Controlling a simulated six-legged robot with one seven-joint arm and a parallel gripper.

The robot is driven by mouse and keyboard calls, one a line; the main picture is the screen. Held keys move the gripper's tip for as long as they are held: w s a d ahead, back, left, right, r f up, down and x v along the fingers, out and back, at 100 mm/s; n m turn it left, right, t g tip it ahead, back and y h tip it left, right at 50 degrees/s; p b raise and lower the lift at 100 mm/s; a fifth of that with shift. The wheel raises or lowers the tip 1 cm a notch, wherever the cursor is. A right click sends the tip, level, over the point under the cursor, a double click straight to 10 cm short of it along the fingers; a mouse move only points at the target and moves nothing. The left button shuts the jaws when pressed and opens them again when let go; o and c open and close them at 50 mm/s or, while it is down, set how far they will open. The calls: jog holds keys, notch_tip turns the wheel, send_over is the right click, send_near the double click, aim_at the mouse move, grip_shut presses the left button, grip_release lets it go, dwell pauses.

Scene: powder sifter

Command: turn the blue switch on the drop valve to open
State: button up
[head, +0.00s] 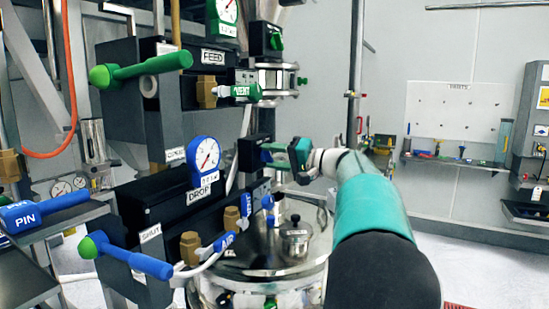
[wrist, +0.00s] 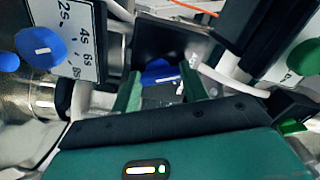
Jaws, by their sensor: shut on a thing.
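The blue switch (wrist: 160,74) sits on a dark housing in the wrist view, between the two green fingers of my gripper (wrist: 160,84). The fingers are shut on it, and they hide its sides. In the head view my gripper (head: 287,155) reaches from the right to a black box (head: 251,153), right of the blue DROP gauge (head: 205,155). A small bit of the blue switch (head: 266,156) shows at the fingers there. The switch's exact angle is hard to tell. The DROP label (head: 199,191) is on the black block below the gauge.
A green FEED handle (head: 140,69) and a blue handle (head: 125,258) stick out at the left. A steel lidded vessel (head: 268,248) stands below my gripper. A blue dial (wrist: 40,47) with a seconds scale is close at left in the wrist view.

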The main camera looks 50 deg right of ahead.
jog(key=m, duration=0.5)
jog(key=shift+r, duration=0.1)
jog(key=m, duration=0.6)
jog(key=shift+d, duration=0.15)
dwell(0.3)
jog(key=o, duration=1)
jog(key=v, duration=1.3)
jog(key=shift+s, duration=0.35)
jog(key=shift+d, duration=0.1)
